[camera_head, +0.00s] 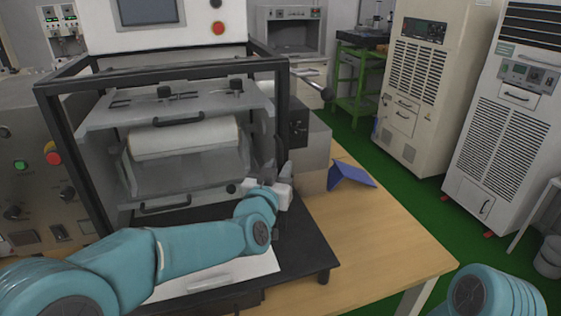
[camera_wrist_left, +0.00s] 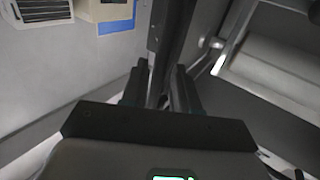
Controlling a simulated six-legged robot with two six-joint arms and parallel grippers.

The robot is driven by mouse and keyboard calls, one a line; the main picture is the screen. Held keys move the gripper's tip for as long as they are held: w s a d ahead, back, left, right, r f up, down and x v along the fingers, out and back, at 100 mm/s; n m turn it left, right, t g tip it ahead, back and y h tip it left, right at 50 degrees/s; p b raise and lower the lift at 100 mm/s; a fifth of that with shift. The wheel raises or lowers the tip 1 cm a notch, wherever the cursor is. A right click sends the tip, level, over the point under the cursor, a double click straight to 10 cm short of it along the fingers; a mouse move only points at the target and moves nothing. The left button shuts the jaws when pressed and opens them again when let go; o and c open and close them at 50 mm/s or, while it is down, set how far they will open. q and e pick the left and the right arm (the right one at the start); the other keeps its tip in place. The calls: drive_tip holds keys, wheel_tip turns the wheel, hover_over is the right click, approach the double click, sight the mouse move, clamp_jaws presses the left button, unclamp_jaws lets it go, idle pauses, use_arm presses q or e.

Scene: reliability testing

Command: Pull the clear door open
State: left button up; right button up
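The machine has a black-framed front (camera_head: 282,130) with grey, see-through panels and dark handles, and a pale roller (camera_head: 185,138) shows inside. I cannot tell exactly where the clear door's edges are; it looks closed across the front. My left gripper (camera_head: 268,172) is at the lower right of this front, close to the black right post. In the left wrist view its two dark fingers (camera_wrist_left: 160,88) stand apart, with a dark upright bar (camera_wrist_left: 170,40) at or between their tips. Whether they touch it is unclear. My right gripper is out of view; only part of my right arm shows.
The wooden table (camera_head: 375,235) has free room right of the machine. A blue angled object (camera_head: 351,177) lies beside a tan box (camera_head: 312,180). Control panels with buttons (camera_head: 50,150) stand at left. Tall white cabinets (camera_head: 515,125) stand beyond on the green floor.

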use_arm(q)
drive_tip(key=shift+w+d, duration=0.25)
drive_tip(key=shift+w, duration=0.45)
drive_tip(key=shift+s, duration=0.1)
clamp_jaws()
